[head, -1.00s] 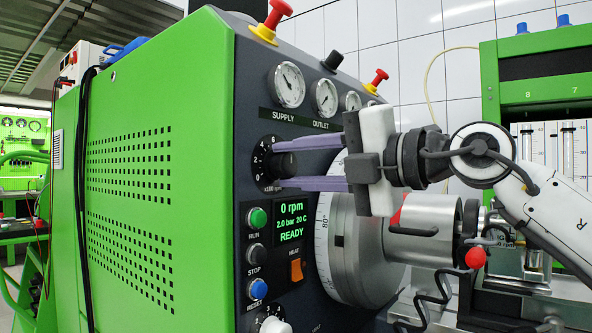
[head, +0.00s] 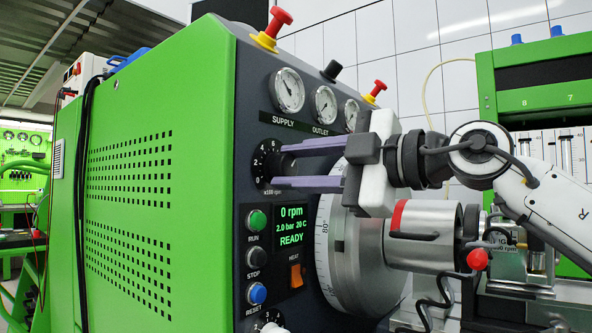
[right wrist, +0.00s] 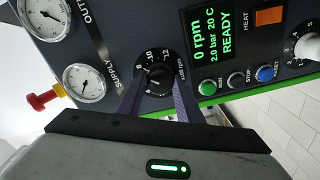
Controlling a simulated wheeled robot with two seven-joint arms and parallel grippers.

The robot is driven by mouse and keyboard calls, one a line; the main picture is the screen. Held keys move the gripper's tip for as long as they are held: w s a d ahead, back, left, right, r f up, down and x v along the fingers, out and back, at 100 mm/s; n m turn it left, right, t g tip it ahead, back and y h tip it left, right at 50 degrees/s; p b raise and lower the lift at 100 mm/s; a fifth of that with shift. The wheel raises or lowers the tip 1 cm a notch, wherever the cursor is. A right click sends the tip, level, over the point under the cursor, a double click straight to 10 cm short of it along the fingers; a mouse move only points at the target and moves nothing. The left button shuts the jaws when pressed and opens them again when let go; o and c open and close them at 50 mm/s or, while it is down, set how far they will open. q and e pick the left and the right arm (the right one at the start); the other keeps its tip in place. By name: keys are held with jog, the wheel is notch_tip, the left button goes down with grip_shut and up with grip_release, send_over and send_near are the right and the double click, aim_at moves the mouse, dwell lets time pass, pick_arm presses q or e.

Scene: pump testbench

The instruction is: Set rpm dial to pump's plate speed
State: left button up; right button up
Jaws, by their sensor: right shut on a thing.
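The rpm dial (head: 259,168) is a round black dial with white numbers and a "x100 rpm" mark, on the dark panel of the green bench. It also shows in the right wrist view (right wrist: 148,66). My right gripper (head: 280,166) has long purple fingers, shut on the dial's black knob from both sides. The fingers hide part of the knob and scale, so I cannot read the exact setting. The display (head: 291,226) reads 0 rpm, 2.0 bar, 20 C, READY. The pump's plate (head: 501,243) is at the right, partly covered, its speed figure not fully legible. My left gripper is not in view.
The RUN (head: 257,220), STOP (head: 256,255) and RESET (head: 256,293) buttons lie below the dial, with an orange HEAT switch (head: 296,275). Gauges (head: 288,89) sit above. A graduated drum (head: 345,250) stands right of the panel, under my gripper.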

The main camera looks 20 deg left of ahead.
dwell(0.5)
jog(key=o, duration=1)
jog(key=shift+o, duration=0.2)
jog(key=b+v, duration=0.1)
jog(key=v, duration=0.9)
jog(key=shift+d, duration=0.15)
jog(key=shift+f, duration=0.1)
